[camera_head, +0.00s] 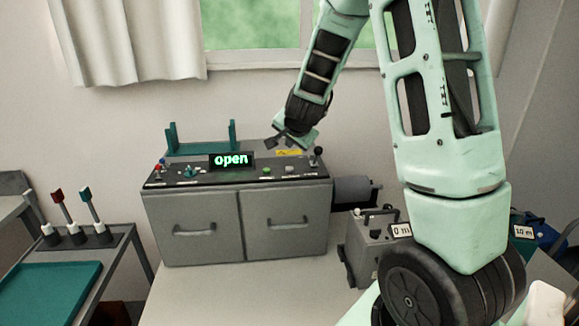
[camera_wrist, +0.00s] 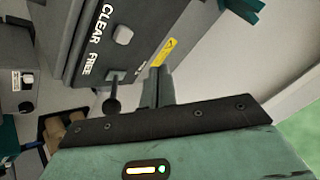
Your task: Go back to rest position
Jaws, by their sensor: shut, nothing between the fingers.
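My gripper (camera_head: 283,141) hangs over the right end of the grey printer machine (camera_head: 189,253), just above and behind its control panel. In the wrist view my gripper (camera_wrist: 157,75) is seen with its fingers together and nothing between them. The machine's small display (camera_head: 231,160) reads "open" in green. A black-knobbed lever (camera_head: 318,152) stands at the panel's right end, close to my gripper; it also shows in the wrist view (camera_wrist: 112,104). In the wrist view the panel bears the words "CLEAR" and "FREE" and a white button (camera_wrist: 123,35). I cannot tell whether my gripper touches the machine.
A teal bracket (camera_head: 203,147) stands on top of the machine. A grey box (camera_head: 363,249) labelled "0 m" is at its right. A window and curtain (camera_head: 137,40) are behind.

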